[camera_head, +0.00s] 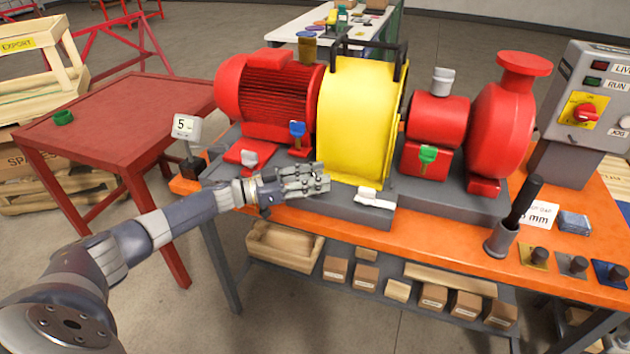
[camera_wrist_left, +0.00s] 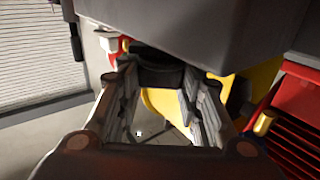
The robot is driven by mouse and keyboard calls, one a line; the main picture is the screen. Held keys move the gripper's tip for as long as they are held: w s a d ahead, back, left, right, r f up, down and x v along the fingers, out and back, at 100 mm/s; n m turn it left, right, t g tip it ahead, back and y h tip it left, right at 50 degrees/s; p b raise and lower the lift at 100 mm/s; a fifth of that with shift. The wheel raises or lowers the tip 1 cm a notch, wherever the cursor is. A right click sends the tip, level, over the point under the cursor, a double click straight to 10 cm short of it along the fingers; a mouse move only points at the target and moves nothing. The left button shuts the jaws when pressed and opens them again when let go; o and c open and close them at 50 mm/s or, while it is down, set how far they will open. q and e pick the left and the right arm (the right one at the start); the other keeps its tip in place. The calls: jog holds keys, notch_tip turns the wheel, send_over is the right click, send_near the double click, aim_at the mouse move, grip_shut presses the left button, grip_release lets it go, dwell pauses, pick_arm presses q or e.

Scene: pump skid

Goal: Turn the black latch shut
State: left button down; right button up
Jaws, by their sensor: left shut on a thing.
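My left gripper (camera_head: 305,180) is at the front edge of the grey skid base, just left of the foot of the yellow guard (camera_head: 352,115). In the left wrist view its two ribbed fingers (camera_wrist_left: 160,85) close on a dark piece, which looks like the black latch (camera_wrist_left: 160,72). The latch is mostly hidden by the fingers, and I cannot make it out in the head view. How far it is turned cannot be told. A similar white latch (camera_head: 374,198) sits on the base to the right of the gripper. My right gripper is out of view.
The red motor (camera_head: 268,95) stands behind the gripper and the red pump (camera_head: 500,120) farther right. A black-handled tool stands in a grey cup (camera_head: 502,240). The red table (camera_head: 120,120) is at left.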

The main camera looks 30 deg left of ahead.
pick_arm(q)
jog(key=c, duration=1.1)
grip_release()
jog(key=v, duration=1.2)
